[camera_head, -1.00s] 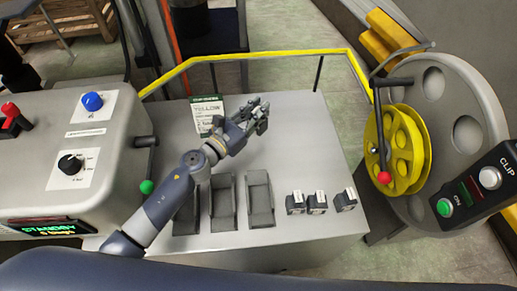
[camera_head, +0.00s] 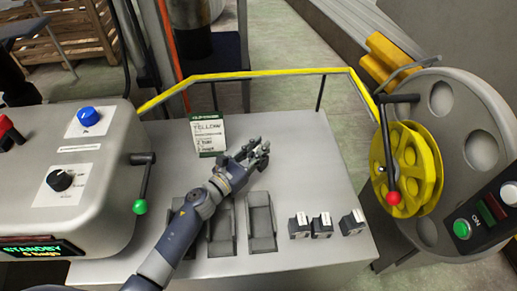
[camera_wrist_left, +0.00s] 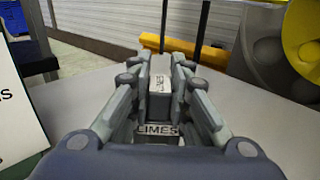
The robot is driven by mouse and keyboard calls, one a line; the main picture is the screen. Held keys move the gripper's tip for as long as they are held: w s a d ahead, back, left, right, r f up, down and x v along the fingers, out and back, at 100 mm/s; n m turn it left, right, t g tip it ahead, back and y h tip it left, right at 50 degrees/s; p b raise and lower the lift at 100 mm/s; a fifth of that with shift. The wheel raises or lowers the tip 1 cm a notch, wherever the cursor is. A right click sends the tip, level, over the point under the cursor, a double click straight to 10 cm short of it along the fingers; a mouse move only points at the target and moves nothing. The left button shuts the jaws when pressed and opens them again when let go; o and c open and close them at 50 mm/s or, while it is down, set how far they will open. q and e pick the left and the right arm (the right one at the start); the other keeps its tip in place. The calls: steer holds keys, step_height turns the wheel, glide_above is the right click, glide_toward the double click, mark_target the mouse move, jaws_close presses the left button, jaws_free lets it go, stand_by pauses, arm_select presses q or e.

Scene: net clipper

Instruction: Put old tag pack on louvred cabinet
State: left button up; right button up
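The fingers appear closed on this pack, which looks like the tag pack. In the head view the pack is mostly hidden by the fingers. My right gripper is not in view. I cannot pick out a louvred cabinet in these views.
Empty dark trays (camera_head: 261,222) and several small dark packs (camera_head: 321,226) are on the worktop (camera_head: 310,150). A sign card (camera_head: 208,135) stands behind. A control box (camera_head: 60,185) is at left, a yellow reel (camera_head: 408,165) at right, a yellow rail (camera_head: 260,74) behind.

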arm_select(q)
steer(key=o, duration=0.4)
steer(key=shift+c, duration=0.2)
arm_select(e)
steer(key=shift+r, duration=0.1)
arm_select(q)
steer(key=shift+a+r, duration=0.1)
steer(key=shift+r, duration=0.05)
steer(key=v, duration=0.7)
steer(key=shift+s+a, duration=0.1)
steer(key=shift+s, duration=0.1)
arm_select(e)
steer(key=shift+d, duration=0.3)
